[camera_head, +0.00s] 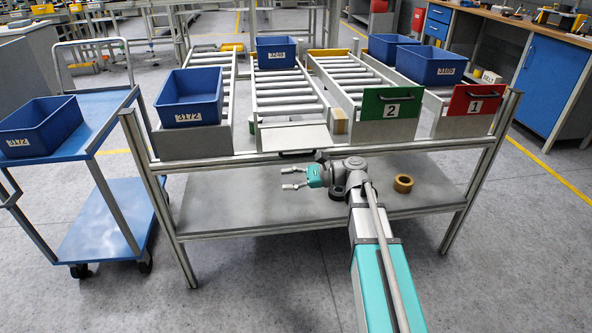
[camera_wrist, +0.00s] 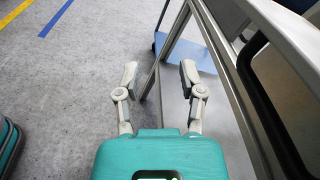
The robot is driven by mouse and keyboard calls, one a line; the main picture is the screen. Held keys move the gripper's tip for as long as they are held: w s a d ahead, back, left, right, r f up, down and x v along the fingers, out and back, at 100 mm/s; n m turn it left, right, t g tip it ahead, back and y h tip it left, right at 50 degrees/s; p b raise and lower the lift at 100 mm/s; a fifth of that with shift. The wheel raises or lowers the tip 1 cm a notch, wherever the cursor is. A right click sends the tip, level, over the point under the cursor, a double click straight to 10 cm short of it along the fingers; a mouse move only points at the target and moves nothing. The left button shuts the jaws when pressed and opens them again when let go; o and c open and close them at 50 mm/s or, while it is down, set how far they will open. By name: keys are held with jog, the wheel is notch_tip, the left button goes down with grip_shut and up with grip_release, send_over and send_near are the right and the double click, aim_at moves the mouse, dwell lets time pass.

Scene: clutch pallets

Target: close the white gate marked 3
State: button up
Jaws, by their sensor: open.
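The second lane from the left has a pale panel (camera_head: 295,137) folded down at its front, with a dark handle (camera_head: 297,153) at the near edge. It appears to be the white gate, lying open; no number 3 shows on the side facing me. My gripper (camera_head: 285,178) is open and empty, below and in front of this panel, pointing left. In the wrist view my gripper (camera_wrist: 158,78) has its two fingers apart with nothing between them. A pale surface (camera_wrist: 292,45) with a dark part beside it lies at the right there; I cannot tell whether it is the gate.
A green gate marked 2 (camera_head: 390,103) and a red gate marked 1 (camera_head: 468,107) stand upright to the right. Blue bins (camera_head: 190,98) sit on the lanes. A tape roll (camera_head: 403,184) lies on the lower shelf (camera_head: 235,208). A blue trolley (camera_head: 115,225) stands left.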

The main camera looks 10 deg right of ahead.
jog(key=w+d+f+m+y+b, duration=0.1)
jog(key=f+b, duration=0.1)
jog(key=b, duration=0.1)
jog(key=m+t+y+b, duration=0.1)
jog(key=m+y+b, duration=0.65)
jog(key=b, duration=0.95)
send_near(296, 156)
notch_tip(296, 156, down, 4)
jog(key=d+n+y, duration=0.1)
jog(key=d+n, duration=0.1)
jog(key=shift+w+r, duration=0.1)
jog(key=shift+r, duration=0.15)
jog(key=p+x, duration=0.8)
jog(key=x, duration=0.3)
jog(key=shift+r, duration=0.25)
jog(key=shift+p+x, duration=0.8)
jog(key=shift+x, duration=0.35)
jog(key=shift+w, duration=0.1)
grip_shut()
